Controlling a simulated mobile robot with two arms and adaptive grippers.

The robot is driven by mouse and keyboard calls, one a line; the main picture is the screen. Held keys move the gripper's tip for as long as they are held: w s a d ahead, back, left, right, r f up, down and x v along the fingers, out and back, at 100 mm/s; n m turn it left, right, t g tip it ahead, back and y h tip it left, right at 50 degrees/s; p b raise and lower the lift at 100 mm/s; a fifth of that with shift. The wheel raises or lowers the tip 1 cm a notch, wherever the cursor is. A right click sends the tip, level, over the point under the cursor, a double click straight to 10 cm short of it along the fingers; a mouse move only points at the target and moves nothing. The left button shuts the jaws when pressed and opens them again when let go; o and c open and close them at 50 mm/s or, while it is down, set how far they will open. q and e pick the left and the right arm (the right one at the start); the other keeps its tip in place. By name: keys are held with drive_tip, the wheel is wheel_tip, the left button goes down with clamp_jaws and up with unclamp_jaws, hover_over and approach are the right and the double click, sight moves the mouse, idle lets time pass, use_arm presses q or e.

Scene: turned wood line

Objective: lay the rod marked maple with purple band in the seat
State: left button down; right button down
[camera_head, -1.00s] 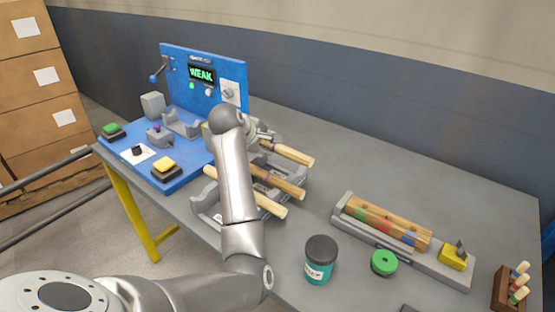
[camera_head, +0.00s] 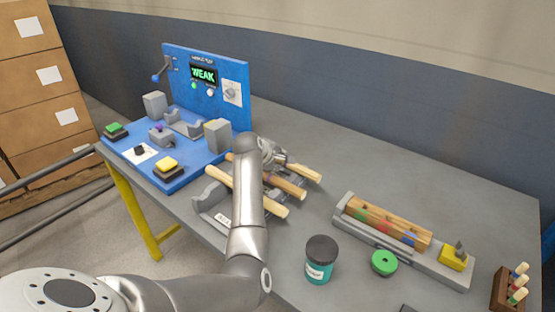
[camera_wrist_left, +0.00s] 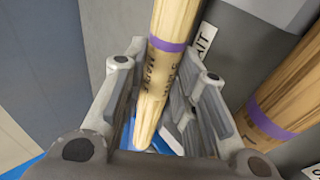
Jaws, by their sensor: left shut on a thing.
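My left gripper (camera_head: 284,160) is shut on a pale rod (camera_head: 306,172) at the far side of the grey rack (camera_head: 207,200); the arm hides part of it. In the left wrist view this rod (camera_wrist_left: 165,85) lies between the fingers (camera_wrist_left: 163,72) and has a purple band and dark lettering, too blurred to read surely. A darker rod with a purple band (camera_wrist_left: 268,122) lies beside it; a darker rod also shows in the head view (camera_head: 285,188). Another pale rod (camera_head: 262,202) lies in front. A grey cradle (camera_head: 184,124), seemingly the seat, looks empty on the blue station. My right gripper is not in view.
The blue station has a screen reading WEAK (camera_head: 203,75), a grey block (camera_head: 217,134), and yellow (camera_head: 167,164) and green (camera_head: 115,130) buttons. The back right tabletop is clear.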

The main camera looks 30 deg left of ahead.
use_arm(q)
drive_tip(key=c, duration=1.5)
unclamp_jaws()
drive_tip(key=shift+f, duration=0.15)
drive_tip(key=shift+o, duration=0.2)
drive_tip(key=shift+r, duration=0.2)
drive_tip(key=shift+s+r, duration=0.15)
drive_tip(key=shift+r, duration=0.05)
drive_tip(key=v, duration=1.1)
drive_tip(key=shift+s+r, duration=0.1)
drive_tip(key=shift+s, duration=0.1)
drive_tip(key=shift+d, duration=0.1)
